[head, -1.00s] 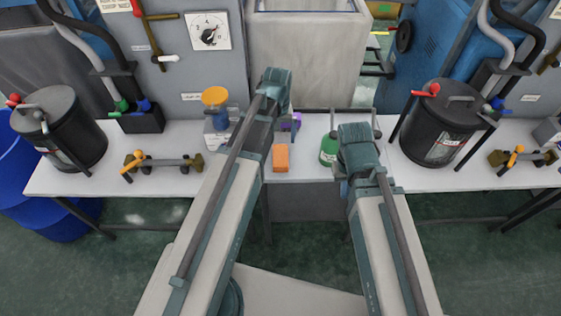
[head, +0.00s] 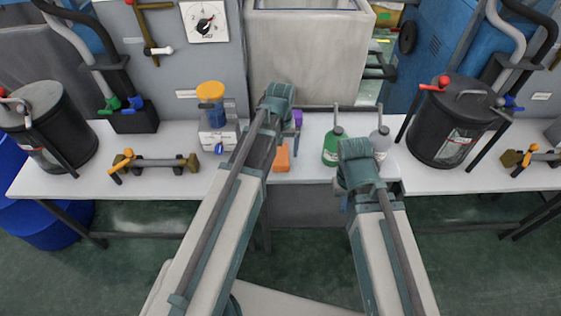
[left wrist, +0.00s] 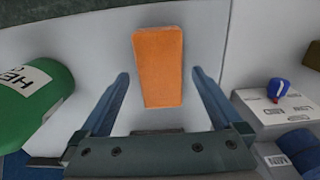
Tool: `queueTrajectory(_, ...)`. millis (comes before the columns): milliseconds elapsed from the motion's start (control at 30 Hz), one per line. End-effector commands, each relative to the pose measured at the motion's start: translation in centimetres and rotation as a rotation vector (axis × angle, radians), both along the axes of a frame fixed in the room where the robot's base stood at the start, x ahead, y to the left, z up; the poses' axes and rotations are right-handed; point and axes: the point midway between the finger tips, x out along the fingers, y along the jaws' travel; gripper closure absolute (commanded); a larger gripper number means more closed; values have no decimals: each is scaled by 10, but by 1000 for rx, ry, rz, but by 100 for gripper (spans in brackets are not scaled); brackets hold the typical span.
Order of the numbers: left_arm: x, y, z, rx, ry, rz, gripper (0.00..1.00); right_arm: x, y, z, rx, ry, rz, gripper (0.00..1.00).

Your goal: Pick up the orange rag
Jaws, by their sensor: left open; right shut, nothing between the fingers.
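The orange rag (head: 282,160) is a small folded block on the white table, partly hidden behind my left arm in the head view. In the left wrist view the whole orange rag (left wrist: 158,48) shows, flat on the pale surface. My left gripper (left wrist: 160,76) is open, its two fingers on either side of the rag's near part in that view; I cannot tell the height gap. My right gripper (head: 358,165) is shut and empty, over the table's front edge to the right.
A green bottle (head: 332,150) stands right of the rag and a grey bottle (head: 380,142) beyond it. A white box (head: 215,140) and an orange-topped container (head: 210,102) stand to the left. A purple item (head: 298,117) is behind my left gripper. Black canisters flank the table.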

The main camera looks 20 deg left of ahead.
Motion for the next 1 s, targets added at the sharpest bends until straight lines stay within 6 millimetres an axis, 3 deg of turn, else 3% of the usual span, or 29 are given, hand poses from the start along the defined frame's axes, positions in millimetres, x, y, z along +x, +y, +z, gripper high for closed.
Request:
queueTrajectory(33, 0, 0, -12, 0, 0, 0, 0, 0, 0, -12, 0, 0, 0, 100)
queueTrajectory(100, 0, 0, -17, 0, 0, 0, 0, 0, 0, -17, 0, 0, 0, 100)
queueTrajectory(367, 0, 1, -15, 0, 0, 0, 0, 0, 0, -15, 0, 0, 0, 100)
queueTrajectory(833, 0, 1, -15, 0, 0, 0, 83, 0, 0, -15, 0, 0, 0, 100)
queueTrajectory(1000, 0, 1, -15, 0, 0, 0, 86, 0, 0, -15, 0, 0, 0, 100)
